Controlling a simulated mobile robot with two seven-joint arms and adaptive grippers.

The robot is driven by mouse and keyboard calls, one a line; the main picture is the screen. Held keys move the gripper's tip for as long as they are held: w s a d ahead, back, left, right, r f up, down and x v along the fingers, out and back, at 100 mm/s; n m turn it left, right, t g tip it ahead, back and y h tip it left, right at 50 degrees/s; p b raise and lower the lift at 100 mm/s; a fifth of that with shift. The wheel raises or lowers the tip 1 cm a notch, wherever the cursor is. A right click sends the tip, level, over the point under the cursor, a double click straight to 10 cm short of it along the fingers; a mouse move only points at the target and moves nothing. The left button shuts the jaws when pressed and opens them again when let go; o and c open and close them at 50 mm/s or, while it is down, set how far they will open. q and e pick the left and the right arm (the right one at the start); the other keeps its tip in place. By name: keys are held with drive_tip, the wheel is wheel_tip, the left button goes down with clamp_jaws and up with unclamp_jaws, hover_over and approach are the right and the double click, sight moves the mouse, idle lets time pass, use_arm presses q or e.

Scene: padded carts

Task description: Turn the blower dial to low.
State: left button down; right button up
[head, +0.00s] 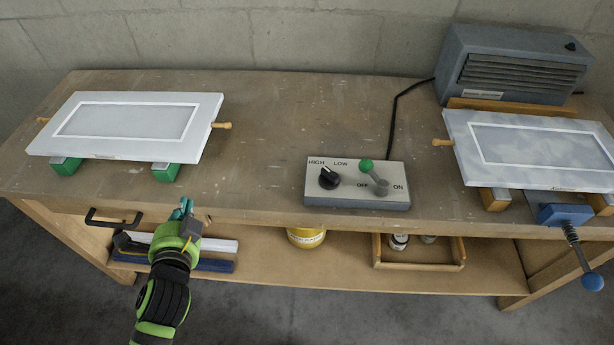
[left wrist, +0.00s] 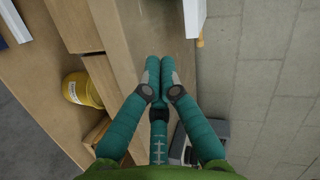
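The grey control box (head: 356,198) sits on the bench near its front edge, right of centre. Its black dial (head: 329,178) is on the left, below the HIGH and LOW labels. Its pointer seems to face upper left, toward HIGH, but it is small. A green-knobbed lever (head: 367,166) beside it leans left, toward OFF. My left gripper (head: 184,208) is at the bench's front edge, left of and apart from the box. In the left wrist view my left gripper (left wrist: 160,64) has its fingertips together with nothing visible between them. My right gripper is out of view.
The grey blower (head: 516,65) stands at the back right. White panels lie on supports at left (head: 135,120) and right (head: 530,150). A clamp (head: 567,215) juts from the right front edge. A yellow can (head: 306,237) is on the lower shelf.

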use_arm(q)
drive_tip(key=w+d+r+m+t+h, duration=0.25)
drive_tip(key=r+m+t, duration=0.2)
drive_tip(key=m, duration=0.35)
drive_tip(key=m+g+h, duration=0.6)
drive_tip(key=m+h, duration=0.8)
drive_tip(key=m, duration=1.1)
approach(321, 171)
drive_tip(key=p+x, duration=0.4)
drive_tip(key=x, duration=0.2)
drive_tip(key=shift+w+d+r, duration=0.15)
drive_tip(key=shift+w, duration=0.05)
drive_tip(key=shift+w+d, duration=0.2)
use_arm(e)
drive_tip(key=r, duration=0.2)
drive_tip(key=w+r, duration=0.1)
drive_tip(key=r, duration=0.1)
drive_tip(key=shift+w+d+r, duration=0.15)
